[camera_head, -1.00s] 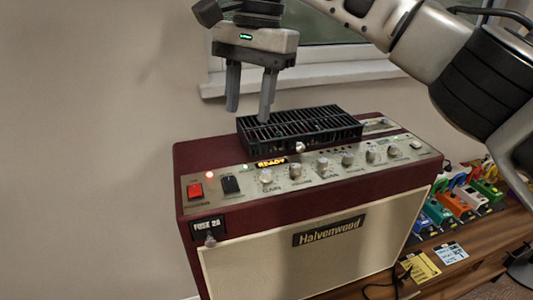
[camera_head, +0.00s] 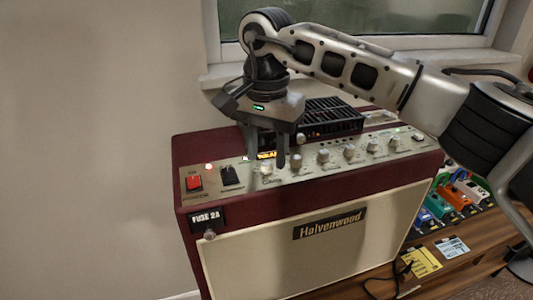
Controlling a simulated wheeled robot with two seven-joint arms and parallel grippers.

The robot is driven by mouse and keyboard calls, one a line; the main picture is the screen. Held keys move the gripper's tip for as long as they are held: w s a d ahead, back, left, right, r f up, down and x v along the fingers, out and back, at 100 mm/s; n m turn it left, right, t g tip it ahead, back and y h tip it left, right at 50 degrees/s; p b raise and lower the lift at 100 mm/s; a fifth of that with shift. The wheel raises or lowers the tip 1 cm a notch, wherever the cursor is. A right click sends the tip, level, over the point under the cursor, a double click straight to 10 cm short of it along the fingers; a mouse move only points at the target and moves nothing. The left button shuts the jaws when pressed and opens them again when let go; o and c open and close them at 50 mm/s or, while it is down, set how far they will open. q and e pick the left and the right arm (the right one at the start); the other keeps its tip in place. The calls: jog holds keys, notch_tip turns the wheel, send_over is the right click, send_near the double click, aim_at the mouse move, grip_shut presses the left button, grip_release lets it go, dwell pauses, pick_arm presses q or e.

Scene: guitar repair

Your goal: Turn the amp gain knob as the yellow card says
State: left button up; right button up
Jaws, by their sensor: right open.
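The dark red amp (camera_head: 190,160) stands with its knob panel facing me. The gain knob (camera_head: 266,170) is the leftmost silver knob of the row, with the label GAIN under it. My right gripper (camera_head: 265,161) is open and points down, its two fingers just above and behind the gain knob. I cannot tell whether they touch it; the knob's pointer is too small to read. My left gripper is not in view.
A black grille box (camera_head: 330,118) sits on the amp top behind the knobs. A red switch (camera_head: 194,183) and a black switch (camera_head: 230,176) are left of the gain knob.

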jog(key=shift+f, duration=0.6)
grip_shut()
jog(key=shift+m, duration=0.3)
